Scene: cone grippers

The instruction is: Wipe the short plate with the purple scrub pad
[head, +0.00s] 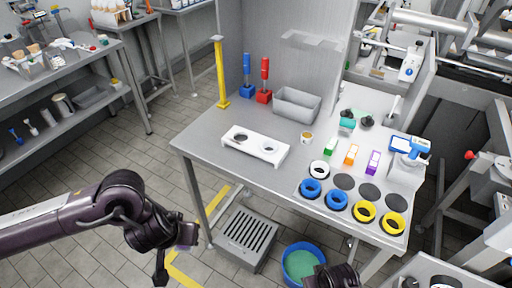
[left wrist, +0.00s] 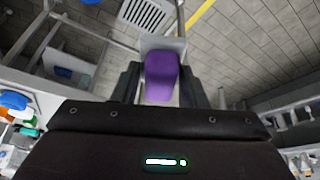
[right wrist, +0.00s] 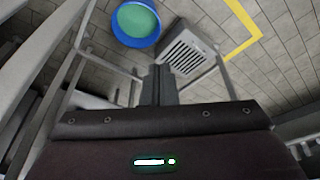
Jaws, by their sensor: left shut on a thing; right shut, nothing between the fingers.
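My left gripper (left wrist: 161,72) is shut on a purple scrub pad (left wrist: 160,76), seen between its fingers in the left wrist view. A flat light grey piece shows just beyond the pad; I cannot tell what it is. In the head view my left arm hangs over the floor, left of the table, and its fingers are hard to make out. My right gripper (right wrist: 158,70) is shut and empty, low at the front of the table (head: 215,140). I cannot tell for sure which thing is the short plate; a low white holder (head: 255,148) with two round openings stands on the table.
Blue rings (head: 335,200), yellow rings (head: 393,224) and dark discs (head: 369,192) lie at the front right. Green, orange and purple blocks (head: 373,162) stand behind. A grey bin (head: 297,105) and yellow post (head: 221,75) are at the back. A blue tub (head: 303,262) is on the floor.

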